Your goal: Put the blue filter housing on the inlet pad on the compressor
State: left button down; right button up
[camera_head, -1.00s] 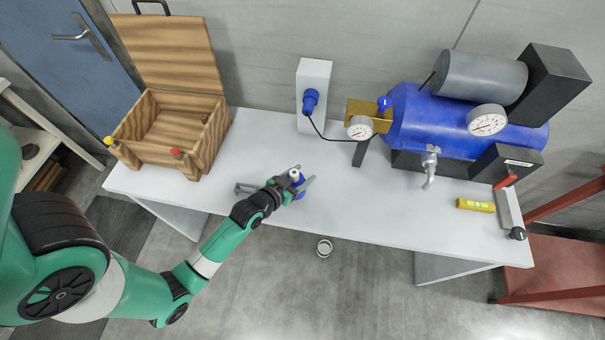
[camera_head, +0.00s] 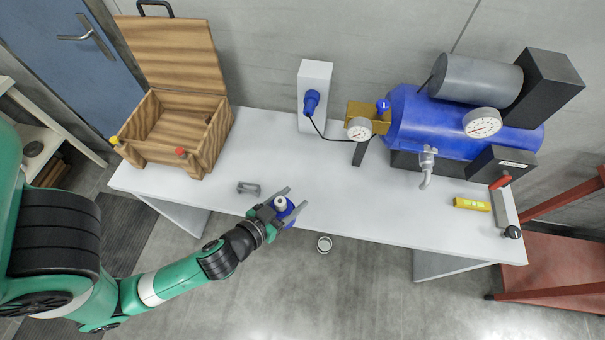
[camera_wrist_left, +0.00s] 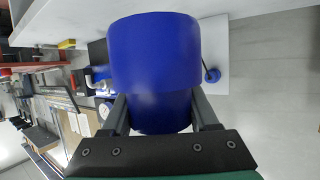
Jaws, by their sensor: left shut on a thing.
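The blue filter housing (camera_head: 290,216) is between the fingers of my left gripper (camera_head: 283,204), which is shut on it near the table's front edge. A small pale cap shows on top of it. In the left wrist view the housing (camera_wrist_left: 155,50) is a wide blue cylinder with a narrower lower part between the fingers (camera_wrist_left: 160,112). The compressor (camera_head: 415,118) stands at the back right of the table, with a blue tank, a grey motor (camera_head: 478,77) and dials. I cannot make out the inlet pad for certain. My right gripper is not in view.
A grey bracket (camera_head: 248,188) lies on the white table (camera_head: 330,185). An open wooden crate (camera_head: 160,153) stands at left. A white post with a blue plug (camera_head: 312,102) and cable stands behind. A yellow level (camera_head: 472,204) lies at right. The table's middle is clear.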

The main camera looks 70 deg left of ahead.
pick_arm(q)
jog(key=shift+w+r, duration=0.4)
jog(key=shift+w, duration=0.05)
jog(key=w+d+r+m+t+h, duration=0.1)
jog(key=w+d+m+h, duration=0.4)
jog(key=d, duration=0.4)
jog(key=shift+w+d+r+m+t+h, duration=0.3)
jog(key=shift+w+h, duration=0.4)
jog(key=shift+w, duration=0.45)
